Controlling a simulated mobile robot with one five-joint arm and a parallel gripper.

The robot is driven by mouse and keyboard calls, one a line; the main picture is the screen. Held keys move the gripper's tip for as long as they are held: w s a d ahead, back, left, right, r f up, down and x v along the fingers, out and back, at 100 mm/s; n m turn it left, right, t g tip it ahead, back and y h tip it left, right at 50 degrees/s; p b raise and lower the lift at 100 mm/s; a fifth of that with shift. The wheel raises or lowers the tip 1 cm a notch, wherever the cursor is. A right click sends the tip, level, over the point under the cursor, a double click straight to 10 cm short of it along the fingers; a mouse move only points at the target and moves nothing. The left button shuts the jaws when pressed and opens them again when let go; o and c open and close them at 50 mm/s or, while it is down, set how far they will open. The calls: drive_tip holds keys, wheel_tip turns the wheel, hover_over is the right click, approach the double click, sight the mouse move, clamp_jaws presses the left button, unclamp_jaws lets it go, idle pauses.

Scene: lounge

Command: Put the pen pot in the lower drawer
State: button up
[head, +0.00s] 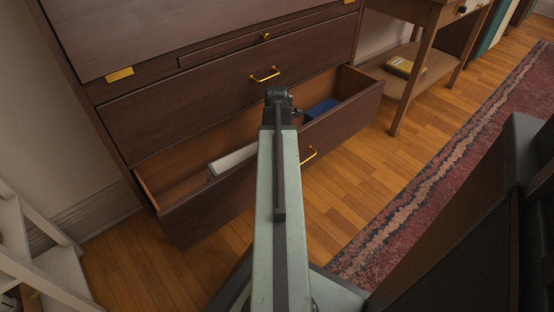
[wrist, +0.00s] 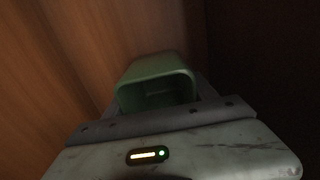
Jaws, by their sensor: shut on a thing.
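The pen pot (wrist: 156,72) is a green, open-topped, square-sided container in the wrist view. My gripper (wrist: 158,98) is shut on it, with a finger on either side. The lower drawer (head: 347,118) is pulled open in the head view, with a brass handle on its front. My arm reaches over the drawer front, and its end is over or inside the drawer. The arm hides the gripper and the pot in the head view. The wrist view shows brown wood to the left of the pot and dark shadow to the right; I cannot tell whether the pot touches the drawer floor.
A pale flat object (head: 232,158) and a blue object (head: 321,107) lie in the drawer, either side of my arm. The closed upper drawer (head: 190,100) is above. A side table (head: 424,75) stands right, a white frame (head: 40,255) at lower left.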

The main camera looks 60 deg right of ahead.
drive_tip(key=shift+f, duration=0.25)
drive_tip(key=o, duration=1.8)
drive_tip(key=shift+r, duration=0.1)
drive_tip(key=shift+c, duration=0.2)
drive_tip(key=shift+r, duration=0.1)
wheel_tip(320, 180, up, 12)
drive_tip(key=p, duration=1.2)
drive_tip(key=shift+r+p, duration=0.15)
drive_tip(key=shift+p, duration=0.15)
